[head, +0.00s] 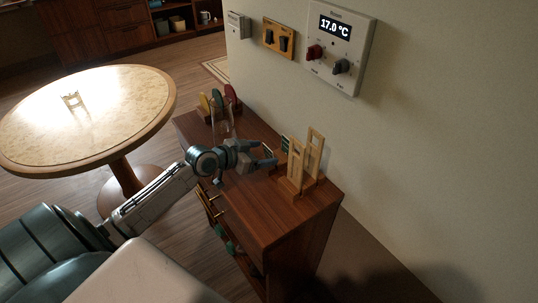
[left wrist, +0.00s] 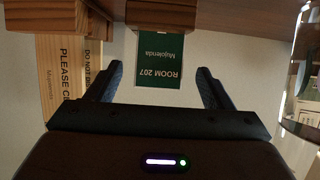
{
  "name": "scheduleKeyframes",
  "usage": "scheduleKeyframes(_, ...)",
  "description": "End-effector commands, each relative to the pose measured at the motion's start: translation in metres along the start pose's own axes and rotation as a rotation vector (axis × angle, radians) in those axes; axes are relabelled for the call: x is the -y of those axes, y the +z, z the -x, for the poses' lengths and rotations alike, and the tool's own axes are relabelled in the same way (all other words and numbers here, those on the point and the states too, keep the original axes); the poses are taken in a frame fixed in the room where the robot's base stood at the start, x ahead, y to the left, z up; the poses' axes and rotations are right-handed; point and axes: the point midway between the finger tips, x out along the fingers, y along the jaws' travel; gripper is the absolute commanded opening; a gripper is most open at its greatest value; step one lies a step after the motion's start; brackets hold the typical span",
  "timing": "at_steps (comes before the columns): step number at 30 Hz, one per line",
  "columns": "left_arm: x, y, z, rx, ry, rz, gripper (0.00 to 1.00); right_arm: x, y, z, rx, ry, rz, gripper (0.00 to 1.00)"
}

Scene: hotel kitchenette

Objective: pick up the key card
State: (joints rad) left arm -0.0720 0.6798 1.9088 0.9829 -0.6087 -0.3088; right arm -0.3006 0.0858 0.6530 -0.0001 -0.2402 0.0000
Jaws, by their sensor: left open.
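The key card (left wrist: 160,62) is green with a white edge and reads "ROOM 207", upside down in the left wrist view. One end of it is at a wooden block, which looks like its holder. In the head view a small dark green piece, likely the card (head: 286,144), shows just beyond my left gripper (head: 270,157). The left gripper is open, and in the left wrist view its fingers (left wrist: 160,85) stand on either side of the card with visible gaps. I cannot tell how far the card is in depth. My right gripper is not in view.
Wooden door hangers (head: 315,150) stand upright on the cabinet (head: 263,217), just right of the gripper. A rack with coloured discs (head: 218,98) stands at its far left end. The wall with a thermostat (head: 341,45) is behind. A round table (head: 95,115) is at left.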

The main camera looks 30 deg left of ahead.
Motion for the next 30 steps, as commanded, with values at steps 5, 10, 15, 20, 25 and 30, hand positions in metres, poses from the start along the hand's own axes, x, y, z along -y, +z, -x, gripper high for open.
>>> scheduleKeyframes(5,-0.001,-0.003,-0.020,-0.002,-0.001,0.004,0.75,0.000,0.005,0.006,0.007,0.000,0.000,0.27)
scheduleKeyframes(10,-0.001,-0.001,-0.028,0.000,0.000,0.001,0.75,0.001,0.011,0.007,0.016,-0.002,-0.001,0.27)
scheduleKeyframes(15,-0.001,-0.001,-0.029,0.000,0.000,-0.001,0.75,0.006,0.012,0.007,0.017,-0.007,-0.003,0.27)
scheduleKeyframes(20,-0.001,-0.001,-0.028,0.000,0.000,-0.001,0.55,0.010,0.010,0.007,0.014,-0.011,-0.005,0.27)
scheduleKeyframes(25,-0.001,-0.001,-0.028,0.000,0.000,-0.001,0.27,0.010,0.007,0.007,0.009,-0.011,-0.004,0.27)
scheduleKeyframes(30,-0.001,-0.001,-0.028,0.000,0.000,-0.001,0.24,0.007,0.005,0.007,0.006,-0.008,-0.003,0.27)
